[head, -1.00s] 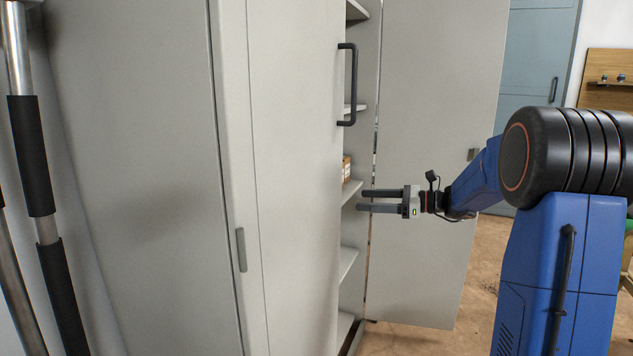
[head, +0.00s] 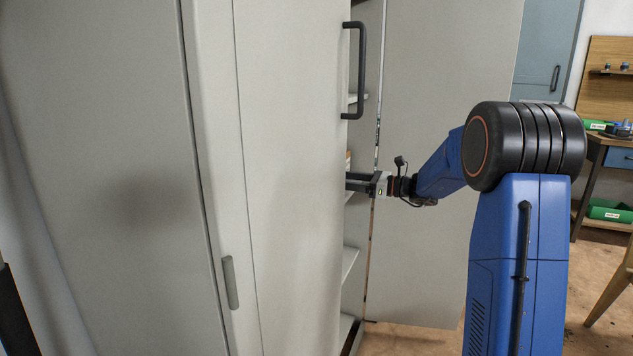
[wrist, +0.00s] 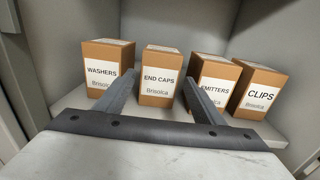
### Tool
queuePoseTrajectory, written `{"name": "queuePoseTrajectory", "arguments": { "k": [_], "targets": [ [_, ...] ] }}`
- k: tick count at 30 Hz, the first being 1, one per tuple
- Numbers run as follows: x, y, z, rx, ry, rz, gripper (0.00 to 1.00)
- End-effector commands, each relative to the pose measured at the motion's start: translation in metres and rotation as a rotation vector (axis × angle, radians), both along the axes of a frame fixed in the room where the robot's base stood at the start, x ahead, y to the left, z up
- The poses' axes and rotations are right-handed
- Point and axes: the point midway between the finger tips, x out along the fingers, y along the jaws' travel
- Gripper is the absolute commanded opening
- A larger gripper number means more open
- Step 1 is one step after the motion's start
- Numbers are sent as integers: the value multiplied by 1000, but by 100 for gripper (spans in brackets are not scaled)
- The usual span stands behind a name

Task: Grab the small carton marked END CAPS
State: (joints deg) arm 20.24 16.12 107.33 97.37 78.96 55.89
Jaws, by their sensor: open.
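The END CAPS carton (wrist: 160,76) is a small brown box with a white label, upright on a cabinet shelf in the wrist view. My gripper (wrist: 165,85) is open and empty, its two fingers pointing at the shelf. The left finger reaches toward the gap between the WASHERS and END CAPS cartons; the right finger overlaps the EMITTERS carton in the picture. END CAPS shows between the fingers. Whether the fingers touch any carton, I cannot tell. In the head view my gripper (head: 350,181) is partly hidden behind the near cabinet door, at shelf height.
The WASHERS carton (wrist: 107,68) stands left of END CAPS; the EMITTERS carton (wrist: 214,84) and CLIPS carton (wrist: 259,90) stand right. The near cabinet door (head: 290,180) with its black handle (head: 359,70) and the far door (head: 440,170) flank the opening.

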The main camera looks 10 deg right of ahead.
Motion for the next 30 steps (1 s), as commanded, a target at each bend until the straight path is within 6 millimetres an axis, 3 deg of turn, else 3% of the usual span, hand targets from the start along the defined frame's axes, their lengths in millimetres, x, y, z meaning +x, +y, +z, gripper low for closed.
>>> {"name": "queuePoseTrajectory", "arguments": {
  "k": [6,16,24,30],
  "targets": [
    [17,26,1,-1,-1,1,62],
    [27,40,1,-1,-1,0,62],
    [46,70,2,0,0,2,62],
    [50,75,2,0,-1,0,62]
  ]
}}
